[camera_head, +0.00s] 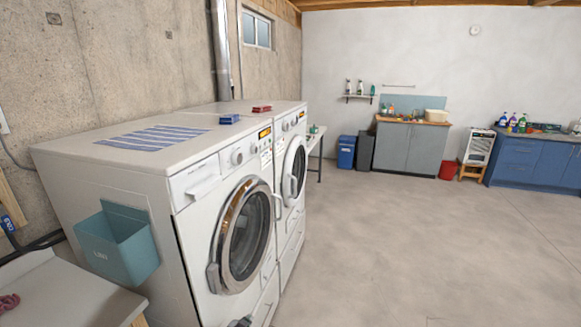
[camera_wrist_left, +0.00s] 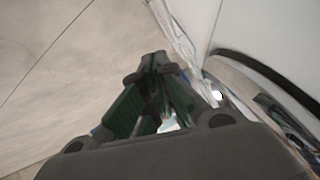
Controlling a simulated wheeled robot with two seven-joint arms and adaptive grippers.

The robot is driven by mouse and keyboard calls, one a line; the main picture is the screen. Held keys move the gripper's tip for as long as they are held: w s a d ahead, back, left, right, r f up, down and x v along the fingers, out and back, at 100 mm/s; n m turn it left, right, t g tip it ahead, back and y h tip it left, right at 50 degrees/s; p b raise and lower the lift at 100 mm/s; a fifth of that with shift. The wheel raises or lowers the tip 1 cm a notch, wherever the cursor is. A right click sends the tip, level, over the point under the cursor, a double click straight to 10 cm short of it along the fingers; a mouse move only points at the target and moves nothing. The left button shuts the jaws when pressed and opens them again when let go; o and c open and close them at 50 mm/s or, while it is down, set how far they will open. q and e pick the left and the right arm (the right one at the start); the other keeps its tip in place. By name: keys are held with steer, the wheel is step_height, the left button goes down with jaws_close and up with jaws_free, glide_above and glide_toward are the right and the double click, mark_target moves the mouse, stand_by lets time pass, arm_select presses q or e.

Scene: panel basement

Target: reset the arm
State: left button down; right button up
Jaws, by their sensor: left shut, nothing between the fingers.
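My left gripper (camera_head: 243,321) shows only as a small piece at the bottom edge of the head view, low in front of the nearer white washing machine (camera_head: 205,200). In the left wrist view the left gripper (camera_wrist_left: 157,60) is shut, its dark green and grey fingers meeting at the tips with nothing between them. Behind it are pale floor and a white machine front with a dark curved rim. My right gripper is in neither view.
A second white machine (camera_head: 291,190) stands beyond the first. A teal bin (camera_head: 115,245) hangs on the nearer machine's side. A grey table (camera_head: 70,295) is at lower left. A blue cabinet (camera_head: 530,160) stands at far right. The floor (camera_head: 420,240) is open in the middle.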

arm_select(q)
steer(key=s+a+f+n+g+y, duration=0.1)
steer(key=s+a+f+n+g, duration=0.2)
steer(key=s+f, duration=0.9)
steer(key=s+a+f+g+y, duration=0.15)
steer(key=s+a+f, duration=0.45)
steer(key=s+f, duration=0.65)
steer(key=s+f+g, duration=0.2)
steer(key=s+f, duration=0.1)
steer(key=s, duration=1.5)
steer(key=s+f+n+g, duration=0.1)
steer(key=s+f+g, duration=0.2)
steer(key=s, duration=1.4)
steer(key=shift+s+a+f+h, duration=0.15)
steer(key=shift+s+f+h, duration=0.1)
steer(key=shift+s+h, duration=0.15)
